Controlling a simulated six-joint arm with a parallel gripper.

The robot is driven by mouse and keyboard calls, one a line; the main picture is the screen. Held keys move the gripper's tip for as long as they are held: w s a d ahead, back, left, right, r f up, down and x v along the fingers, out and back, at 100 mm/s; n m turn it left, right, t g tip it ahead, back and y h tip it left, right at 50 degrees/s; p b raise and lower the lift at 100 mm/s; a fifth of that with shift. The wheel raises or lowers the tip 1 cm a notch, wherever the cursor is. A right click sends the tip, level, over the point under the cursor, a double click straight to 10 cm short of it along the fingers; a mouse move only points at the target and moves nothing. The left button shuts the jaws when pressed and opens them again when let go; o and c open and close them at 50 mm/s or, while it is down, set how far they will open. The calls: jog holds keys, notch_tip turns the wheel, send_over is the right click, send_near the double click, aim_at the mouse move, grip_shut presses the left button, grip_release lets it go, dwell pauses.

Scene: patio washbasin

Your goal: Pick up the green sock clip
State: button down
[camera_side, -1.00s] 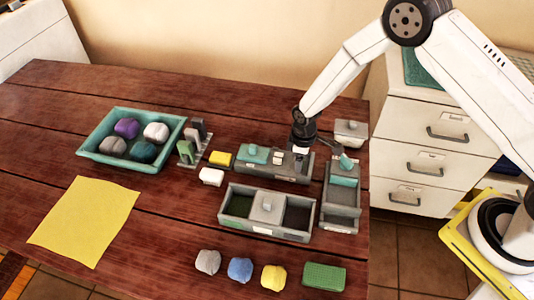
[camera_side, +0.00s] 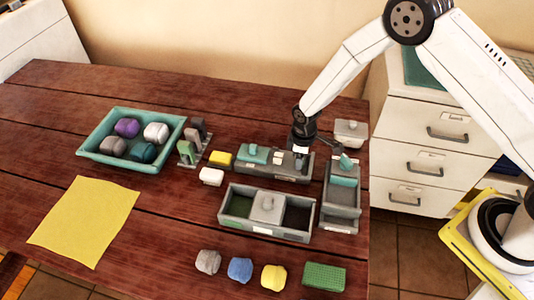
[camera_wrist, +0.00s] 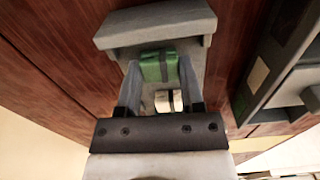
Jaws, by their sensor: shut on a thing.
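A green clip (camera_wrist: 158,66) with a dark band lies between my fingertips in the wrist view, inside a narrow grey holder (camera_wrist: 155,30). My gripper (camera_wrist: 160,72) is shut on it. A white clip (camera_wrist: 163,102) with a dark band lies just beside it, nearer the gripper's palm. In the side view my gripper (camera_side: 301,163) reaches down into the right part of the long grey box (camera_side: 272,173). The clip is hidden there by the gripper and the box.
A grey box with a teal piece (camera_side: 341,200) stands close on the right. A divided box (camera_side: 265,230) stands in front. A teal tray (camera_side: 92,151) with several rolled socks is at left, beside an upright rack (camera_side: 190,155). A yellow cloth (camera_side: 85,220) lies front left.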

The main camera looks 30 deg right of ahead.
jog(key=shift+r, duration=0.5)
jog(key=s+r, duration=0.1)
jog(key=r, duration=0.1)
jog(key=s+r, duration=0.2)
jog(key=r, duration=0.1)
jog(key=s+r, duration=0.1)
jog(key=r, duration=0.1)
jog(key=shift+s+d+r, duration=0.2)
jog(key=shift+s+d, duration=0.1)
jog(key=shift+d, duration=0.05)
jog(key=s+d+r, duration=0.1)
jog(key=s+r, duration=0.3)
jog(key=s, duration=0.5)
jog(key=shift+s+d+r, duration=0.15)
jog(key=shift+d+r, duration=0.05)
